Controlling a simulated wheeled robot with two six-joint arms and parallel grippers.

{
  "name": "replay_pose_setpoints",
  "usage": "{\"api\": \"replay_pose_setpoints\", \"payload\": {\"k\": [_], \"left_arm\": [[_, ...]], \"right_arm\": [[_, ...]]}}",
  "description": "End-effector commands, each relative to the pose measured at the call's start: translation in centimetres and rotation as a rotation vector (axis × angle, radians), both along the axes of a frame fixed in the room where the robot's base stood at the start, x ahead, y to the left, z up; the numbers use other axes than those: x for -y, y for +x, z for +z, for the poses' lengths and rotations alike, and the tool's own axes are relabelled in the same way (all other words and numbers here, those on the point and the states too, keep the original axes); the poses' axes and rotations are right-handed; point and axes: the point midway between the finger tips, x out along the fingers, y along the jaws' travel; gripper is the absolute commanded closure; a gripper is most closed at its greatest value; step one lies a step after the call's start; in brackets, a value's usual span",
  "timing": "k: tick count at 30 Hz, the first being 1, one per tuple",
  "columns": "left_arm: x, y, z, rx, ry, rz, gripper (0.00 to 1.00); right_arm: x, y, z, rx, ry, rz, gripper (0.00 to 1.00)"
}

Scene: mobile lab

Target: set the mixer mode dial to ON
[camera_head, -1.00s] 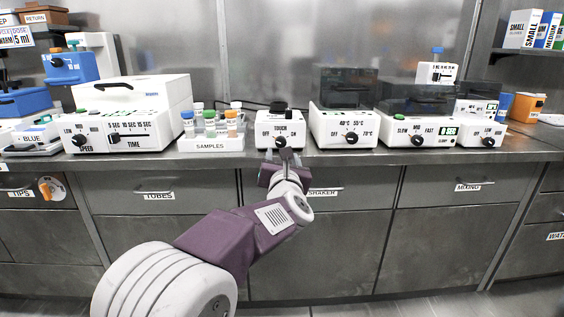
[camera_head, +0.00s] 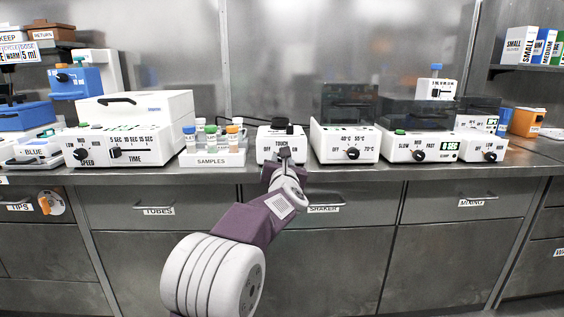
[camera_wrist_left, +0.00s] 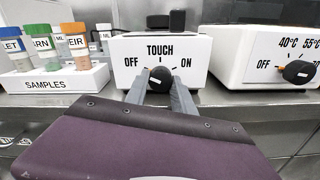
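The mixer (camera_head: 266,146) is a small white box with a black top piece, on the counter at mid-picture. Its front reads OFF, TOUCH and ON, also legible in the left wrist view (camera_wrist_left: 190,78). The black mode dial (camera_wrist_left: 160,78) sits below the word TOUCH, with a pale mark on its left part. My left gripper (camera_head: 284,158) is at the mixer's front. In the left wrist view its two grey fingers (camera_wrist_left: 160,84) stand on either side of the dial and appear to touch it. My right gripper is not in view.
A samples rack (camera_head: 235,159) with several capped vials stands close left of the mixer. A white heater box (camera_head: 326,147) with a temperature dial stands close right. More devices line the counter (camera_head: 400,172). Drawers are below its front edge.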

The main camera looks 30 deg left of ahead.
Motion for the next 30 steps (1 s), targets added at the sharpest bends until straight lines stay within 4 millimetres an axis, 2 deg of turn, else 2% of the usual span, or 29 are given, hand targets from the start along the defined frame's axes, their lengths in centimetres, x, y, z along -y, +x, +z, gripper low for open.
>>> {"api": "replay_pose_setpoints", "payload": {"k": [14,30], "left_arm": [[0.0,0.0,0.0,-0.045,0.072,-0.001,1.0],[-0.1,-0.1,0.2,-0.294,0.478,-0.001,1.0]], "right_arm": [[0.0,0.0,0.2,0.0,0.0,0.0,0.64],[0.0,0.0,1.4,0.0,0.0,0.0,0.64]]}}
